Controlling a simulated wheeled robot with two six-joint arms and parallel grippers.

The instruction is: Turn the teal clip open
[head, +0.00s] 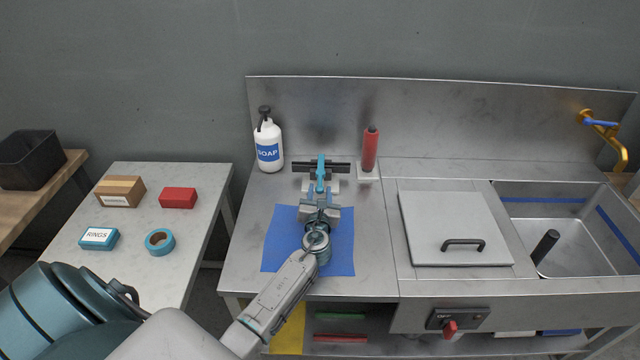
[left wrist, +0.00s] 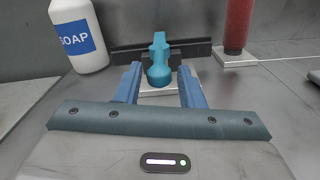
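The teal clip (head: 321,170) stands upright at a dark bar and light base at the back of the steel counter. In the left wrist view the clip (left wrist: 159,62) is straight ahead, centred between the two blue fingers. My left gripper (head: 319,190) is open and points at the clip from the front. Its fingertips (left wrist: 160,70) lie one on each side of the clip's lower part, with a gap on both sides. I see no contact. My right gripper is not in view.
A soap bottle (head: 268,146) stands left of the clip and a red cylinder (head: 370,150) on a pale base stands right. A blue mat (head: 342,240) lies under my left arm. A lidded panel (head: 450,225) and sink (head: 575,240) are farther right.

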